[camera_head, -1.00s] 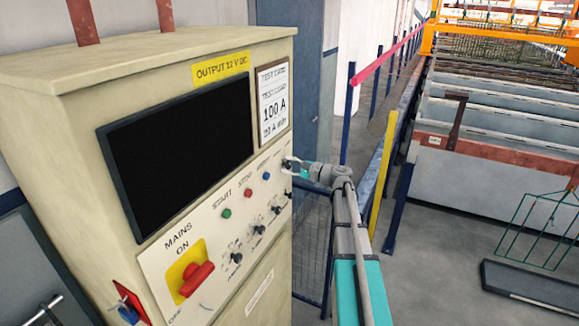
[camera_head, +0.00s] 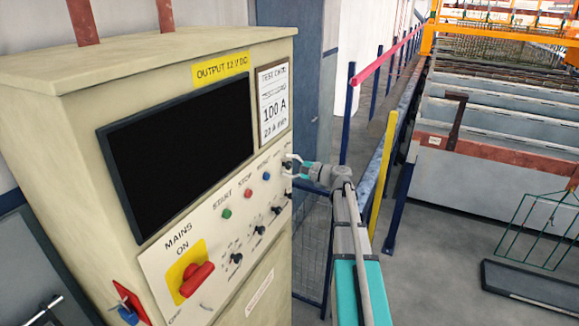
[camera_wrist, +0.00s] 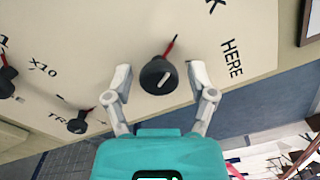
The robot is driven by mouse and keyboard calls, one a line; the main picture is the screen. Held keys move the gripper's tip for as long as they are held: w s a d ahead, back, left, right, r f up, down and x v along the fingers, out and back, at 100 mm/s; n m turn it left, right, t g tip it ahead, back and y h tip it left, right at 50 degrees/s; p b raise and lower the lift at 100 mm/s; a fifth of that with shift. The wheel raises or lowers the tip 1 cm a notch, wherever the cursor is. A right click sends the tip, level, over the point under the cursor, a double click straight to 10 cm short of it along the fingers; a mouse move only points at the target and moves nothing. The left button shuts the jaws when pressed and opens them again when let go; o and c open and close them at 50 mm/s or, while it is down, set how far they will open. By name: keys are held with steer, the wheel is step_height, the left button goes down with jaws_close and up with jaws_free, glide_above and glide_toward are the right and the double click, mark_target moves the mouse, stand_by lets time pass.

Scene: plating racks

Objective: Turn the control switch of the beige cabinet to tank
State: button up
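The beige cabinet (camera_head: 75,165) fills the left of the head view, its control panel facing right. My gripper (camera_head: 288,166) is at the panel's far right end. In the wrist view my open gripper (camera_wrist: 162,82) has its fingers on either side of a black round knob (camera_wrist: 156,76) with a white line and a thin red piece beside it. I see no clear finger contact with the knob. Lettering near it reads "HERE"; I cannot read the word "tank". The fingers hide part of the panel's right end in the head view.
The panel also has a red mains switch (camera_head: 196,279), a green button (camera_head: 227,213), a red button (camera_head: 248,194) and several small black knobs (camera_head: 236,258). A black screen (camera_head: 180,155) sits above. Blue fence posts (camera_head: 377,85) and tanks (camera_head: 505,160) stand to the right.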

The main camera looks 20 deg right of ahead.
steer(key=shift+s, duration=0.1)
stand_by(0.3)
steer(key=v, duration=1.1)
steer(key=shift+s+d, duration=0.3)
steer(key=shift+s, duration=0.1)
stand_by(0.4)
